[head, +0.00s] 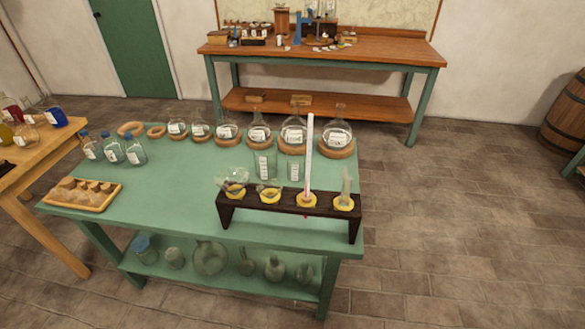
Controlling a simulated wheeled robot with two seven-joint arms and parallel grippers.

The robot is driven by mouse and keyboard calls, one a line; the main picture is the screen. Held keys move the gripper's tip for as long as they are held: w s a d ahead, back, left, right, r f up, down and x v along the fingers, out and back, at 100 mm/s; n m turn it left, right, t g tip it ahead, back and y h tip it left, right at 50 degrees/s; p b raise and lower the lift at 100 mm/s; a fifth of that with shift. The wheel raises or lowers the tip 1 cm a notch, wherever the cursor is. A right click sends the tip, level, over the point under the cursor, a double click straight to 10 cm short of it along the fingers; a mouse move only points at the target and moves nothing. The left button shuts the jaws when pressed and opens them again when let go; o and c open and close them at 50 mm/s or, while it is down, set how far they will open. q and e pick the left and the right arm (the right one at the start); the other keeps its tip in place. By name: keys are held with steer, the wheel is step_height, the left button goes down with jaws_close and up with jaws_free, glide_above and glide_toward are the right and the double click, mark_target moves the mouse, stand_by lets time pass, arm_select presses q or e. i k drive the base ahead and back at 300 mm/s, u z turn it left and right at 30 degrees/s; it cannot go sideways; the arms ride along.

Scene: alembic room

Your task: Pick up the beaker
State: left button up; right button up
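Two clear glass beakers with white markings stand upright on the green table (185,190) in the head view. The larger beaker (264,164) is on the left, and the smaller beaker (294,171) is just to its right. Both stand behind a dark wooden rack (280,202), with round flasks behind them. I cannot tell which one the task means. Neither of my grippers is in view.
The rack holds funnels (235,188), a tall white tube (308,155) and a glass cylinder (346,185). Several round flasks (337,137) sit on rings along the back. Bottles (134,152) and a wooden tray (105,201) are at left.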

mark_target(295, 160)
steer(key=z, duration=2.05)
steer(key=i, duration=2.6)
steer(key=u, duration=2.2)
steer(key=i, duration=2.75)
